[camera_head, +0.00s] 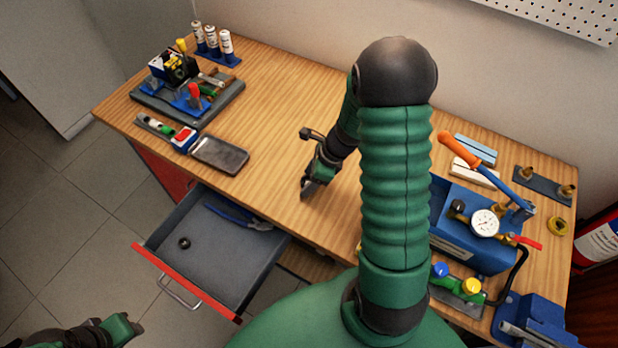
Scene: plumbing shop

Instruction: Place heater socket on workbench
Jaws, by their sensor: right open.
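The wooden workbench (270,115) runs across the view, with an open grey drawer (222,265) at its front left. A small black round part (184,243) lies on the drawer floor; it may be the heater socket, but it is too small to be sure. My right gripper (308,190) is open over the middle of the workbench near its front edge, to the right of the drawer. I see nothing between its fingers. My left gripper (118,332) shows only partly at the bottom left, over the floor; its jaws are not clear.
Blue-handled pliers (238,216) lie in the drawer. A dark phone-like slab (220,155) and a tool tray (190,98) stand on the left. A blue pump box with a gauge (484,222) stands on the right. The middle bench top is clear, partly hidden by my arm.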

